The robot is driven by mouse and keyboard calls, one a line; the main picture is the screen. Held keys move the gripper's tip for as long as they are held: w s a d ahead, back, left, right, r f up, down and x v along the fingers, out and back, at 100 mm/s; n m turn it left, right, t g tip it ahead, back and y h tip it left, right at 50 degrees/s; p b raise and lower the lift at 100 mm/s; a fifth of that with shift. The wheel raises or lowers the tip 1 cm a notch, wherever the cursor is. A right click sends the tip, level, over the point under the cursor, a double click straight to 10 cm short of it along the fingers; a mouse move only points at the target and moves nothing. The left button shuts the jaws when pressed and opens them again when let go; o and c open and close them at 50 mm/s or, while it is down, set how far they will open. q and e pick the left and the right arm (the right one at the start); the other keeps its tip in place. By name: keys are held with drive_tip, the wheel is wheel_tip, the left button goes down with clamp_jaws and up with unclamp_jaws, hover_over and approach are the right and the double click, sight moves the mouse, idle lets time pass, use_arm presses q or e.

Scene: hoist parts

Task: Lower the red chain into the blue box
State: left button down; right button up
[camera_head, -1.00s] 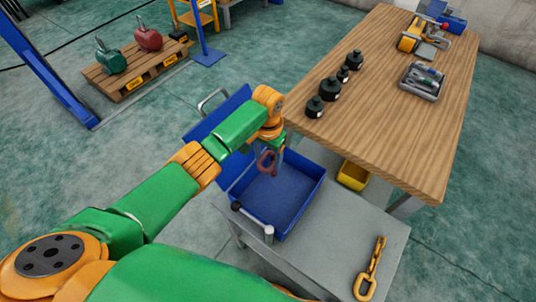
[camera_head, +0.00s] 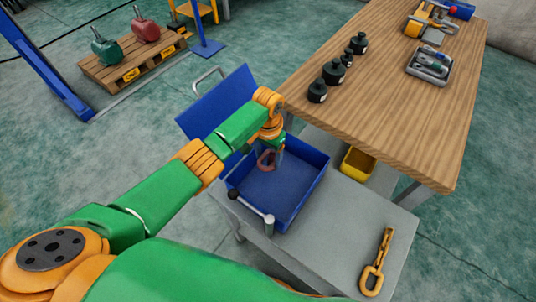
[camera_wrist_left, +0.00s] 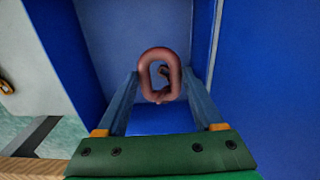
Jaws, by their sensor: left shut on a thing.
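The red chain (camera_head: 266,160) hangs from my left gripper (camera_head: 278,150) over the inside of the blue box in the head view. In the left wrist view the chain's top link (camera_wrist_left: 160,76) sits between the two fingers of my left gripper (camera_wrist_left: 160,88), and the links below it are mostly hidden. The blue box (camera_head: 308,188) stands open on a grey cart, its lid tilted up at the back left. I cannot tell whether the chain touches the box floor. My right gripper is not in view.
A yellow chain (camera_head: 376,262) lies on the grey cart (camera_head: 335,235) to the right of the box.

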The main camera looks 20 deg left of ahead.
use_arm(q)
unclamp_jaws()
drive_tip(key=shift+r, duration=0.1)
wheel_tip(320, 180, up, 7)
drive_tip(key=shift+p, duration=0.45)
drive_tip(key=shift+s, duration=0.15)
